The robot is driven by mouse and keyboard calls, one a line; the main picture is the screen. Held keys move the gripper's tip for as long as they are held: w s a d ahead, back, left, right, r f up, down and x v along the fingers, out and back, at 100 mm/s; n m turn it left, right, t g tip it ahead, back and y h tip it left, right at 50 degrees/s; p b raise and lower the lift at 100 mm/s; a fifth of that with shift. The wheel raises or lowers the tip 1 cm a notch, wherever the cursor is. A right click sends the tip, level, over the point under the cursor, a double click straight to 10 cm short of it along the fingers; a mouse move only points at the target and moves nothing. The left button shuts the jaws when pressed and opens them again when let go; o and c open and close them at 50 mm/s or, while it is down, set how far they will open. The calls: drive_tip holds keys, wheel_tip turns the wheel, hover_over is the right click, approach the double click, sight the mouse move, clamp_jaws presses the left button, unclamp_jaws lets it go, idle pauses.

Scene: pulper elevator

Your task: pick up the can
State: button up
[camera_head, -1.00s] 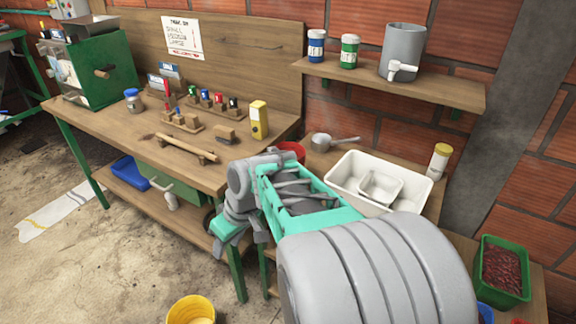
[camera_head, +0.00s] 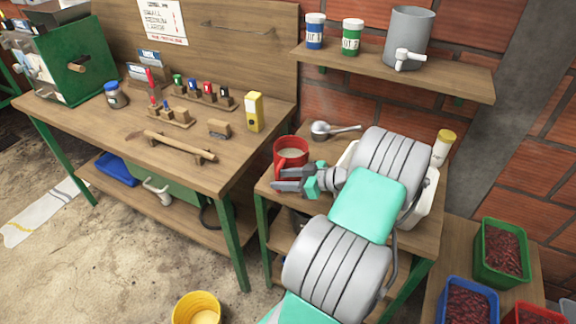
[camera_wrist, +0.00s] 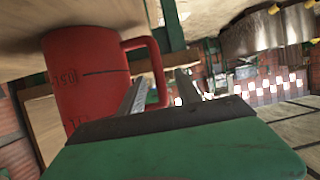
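The red can (camera_head: 290,146) stands on the small wooden table, with pale contents and a handle on its near side. In the wrist view the red can (camera_wrist: 85,85) appears upside down, with dark measuring marks and its handle to the right. My gripper (camera_head: 276,180) is just in front of the can, beside its handle, with the fingers pointing left. In the wrist view my gripper (camera_wrist: 162,80) has its two fingers apart, and the handle shows between them. Contact between fingers and handle cannot be made out.
A metal scoop (camera_head: 322,130) lies behind the can. A white tray (camera_head: 427,200) is partly hidden by my arm, with a yellow-capped jar (camera_head: 443,147) behind it. The workbench (camera_head: 95,125) stands left. A shelf (camera_head: 420,75) hangs above. A yellow bucket (camera_head: 196,308) is on the floor.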

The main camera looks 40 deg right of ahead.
drive_tip(key=p+x, duration=0.1)
drive_tip(key=x, duration=0.4)
drive_tip(key=shift+f, duration=0.2)
drive_tip(key=shift+c, duration=0.4)
clamp_jaws()
idle(0.6)
drive_tip(key=shift+d+r, duration=0.1)
drive_tip(key=shift+r, duration=0.05)
